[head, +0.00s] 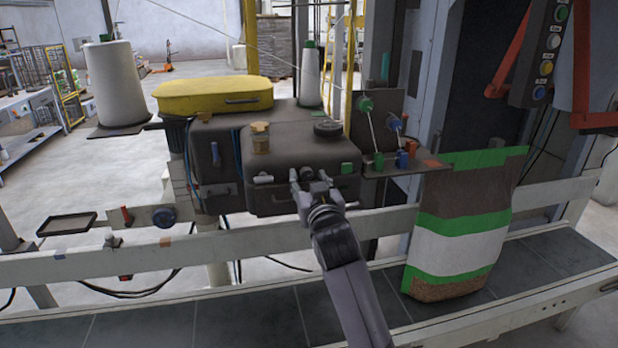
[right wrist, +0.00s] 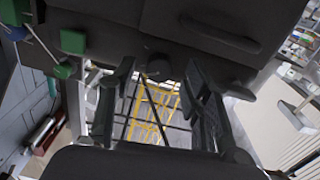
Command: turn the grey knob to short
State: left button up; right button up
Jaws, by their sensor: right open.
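The machine head is a dark brown-grey box (head: 300,145) in the middle of the head view. A small round grey knob (right wrist: 157,66) shows in the right wrist view, between and beyond my right fingers. In the head view it is mostly hidden by my right gripper (head: 311,183), which is at the box's front face. My right gripper is open, with one finger on each side of the knob in the right wrist view (right wrist: 157,100). I cannot tell whether the fingers touch it. The knob's setting and any markings are not readable. My left gripper is not in view.
A black ribbed dial (head: 327,128) and a small jar (head: 260,137) are on the box top. A green block (head: 347,168) is right of my gripper. A filled bag (head: 462,225) stands on the conveyor (head: 240,317). A white rail (head: 130,262) runs in front of the machine.

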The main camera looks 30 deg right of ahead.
jog(key=shift+w+d, duration=0.1)
jog(key=shift+w, duration=0.15)
jog(key=shift+c, duration=0.4)
grip_shut()
